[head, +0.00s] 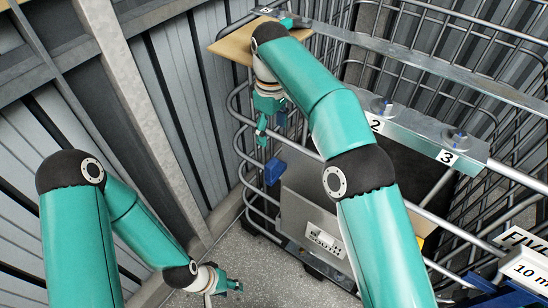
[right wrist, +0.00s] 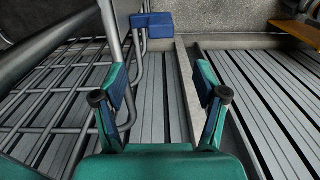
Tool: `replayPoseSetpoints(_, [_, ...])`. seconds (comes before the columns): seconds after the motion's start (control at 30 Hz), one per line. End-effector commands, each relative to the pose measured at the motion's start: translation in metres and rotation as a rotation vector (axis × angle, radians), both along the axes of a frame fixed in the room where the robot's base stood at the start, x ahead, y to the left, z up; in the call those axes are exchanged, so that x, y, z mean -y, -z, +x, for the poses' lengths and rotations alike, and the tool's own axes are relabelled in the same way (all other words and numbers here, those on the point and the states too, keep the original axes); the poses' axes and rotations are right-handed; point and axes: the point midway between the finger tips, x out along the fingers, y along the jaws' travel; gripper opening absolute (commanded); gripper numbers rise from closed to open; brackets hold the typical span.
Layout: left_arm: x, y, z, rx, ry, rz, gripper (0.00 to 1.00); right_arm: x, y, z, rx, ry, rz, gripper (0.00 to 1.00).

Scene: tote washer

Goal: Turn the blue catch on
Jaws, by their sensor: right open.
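The blue catch (head: 274,172) is a small blue block on the grey tube frame, low at the left end of the cage. In the right wrist view the catch (right wrist: 152,25) lies at the top, against a grey tube, beyond my fingertips. My right gripper (head: 263,130) hangs above the catch in the head view, apart from it. In the right wrist view my right gripper (right wrist: 160,85) is open, with nothing between its fingers. My left gripper (head: 228,286) is low near the floor, away from the catch; its fingers are too small to judge.
A metal rail (head: 420,128) with labels 2 and 3 and bolts runs across the cage. Ribbed wall panels (head: 165,90) stand at left. Tubes (right wrist: 75,85) crowd the wrist view's left side.

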Motion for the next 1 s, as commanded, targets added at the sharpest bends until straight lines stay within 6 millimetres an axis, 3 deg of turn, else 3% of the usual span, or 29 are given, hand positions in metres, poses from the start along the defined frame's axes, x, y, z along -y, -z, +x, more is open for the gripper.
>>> replayPoseSetpoints(0.27, [0.0,0.012,-0.001,-0.002,0.001,0.0,0.4,0.004,0.03,-0.001,-0.003,0.007,-0.001,0.72])
replayPoseSetpoints(0.7, [0.0,0.011,-0.001,-0.001,0.0,0.0,0.4,0.006,0.12,-0.002,-0.005,0.01,-0.002,0.72])
replayPoseSetpoints(1.0, [0.0,0.005,-0.001,-0.001,0.0,0.0,0.4,0.007,0.16,-0.001,-0.001,0.013,0.0,0.72])
